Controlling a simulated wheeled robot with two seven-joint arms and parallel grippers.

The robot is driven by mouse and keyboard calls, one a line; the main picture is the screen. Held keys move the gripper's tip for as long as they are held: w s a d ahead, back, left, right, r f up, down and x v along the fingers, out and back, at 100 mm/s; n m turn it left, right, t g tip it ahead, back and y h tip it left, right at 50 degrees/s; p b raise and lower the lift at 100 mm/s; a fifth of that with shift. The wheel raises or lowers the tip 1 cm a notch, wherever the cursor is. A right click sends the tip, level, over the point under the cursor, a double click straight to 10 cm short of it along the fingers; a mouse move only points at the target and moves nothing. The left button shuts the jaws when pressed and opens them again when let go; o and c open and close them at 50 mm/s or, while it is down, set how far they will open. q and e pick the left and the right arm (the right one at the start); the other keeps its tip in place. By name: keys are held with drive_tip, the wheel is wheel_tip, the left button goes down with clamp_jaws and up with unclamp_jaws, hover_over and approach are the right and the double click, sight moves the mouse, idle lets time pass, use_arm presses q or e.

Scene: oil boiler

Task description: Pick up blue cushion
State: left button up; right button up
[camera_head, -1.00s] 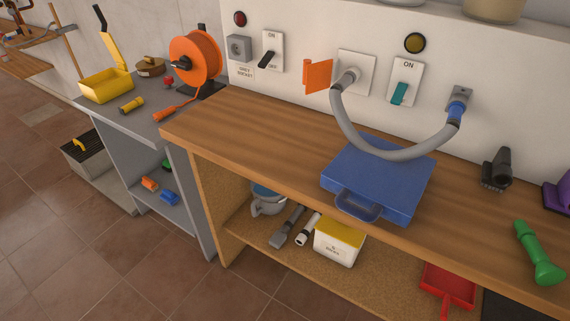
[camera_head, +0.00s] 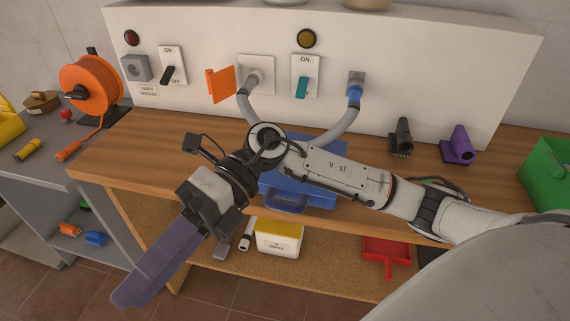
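My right arm comes in from the right, across the front of the wooden counter. Its gripper (camera_head: 207,228) points down and left, in front of the counter's edge. A long, flat, dull blue-purple slab (camera_head: 160,263) reaches out from between its fingers and seems gripped there. It looks like a cushion seen nearly edge-on. One finger shows at the slab's right side; the other is mostly hidden. The slab hangs in the air before the lower shelf. My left gripper is not in view.
A blue case (camera_head: 322,196) with a handle lies on the counter (camera_head: 135,150), partly behind my arm. A grey hose (camera_head: 345,125) arches over it from the wall panel. A black brush (camera_head: 402,137), a purple tool (camera_head: 459,145) and a green bin (camera_head: 546,173) stand at right.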

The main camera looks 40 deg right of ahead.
drive_tip(key=w+d+f+n+t+h, duration=0.2)
drive_tip(key=w+d+f+h, duration=0.1)
drive_tip(key=d+h, duration=0.65)
wheel_tip(320, 180, up, 3)
drive_tip(key=m+t+h, duration=0.1)
drive_tip(key=t+h, duration=0.1)
drive_tip(key=h, duration=0.3)
hover_over(283, 202)
drive_tip(key=f, duration=0.4)
drive_tip(key=shift+s, duration=0.2)
drive_tip(key=shift+w+f+p, duration=0.2)
drive_tip(key=shift+f+p, duration=0.2)
drive_tip(key=shift+f, duration=2.45)
clamp_jaws()
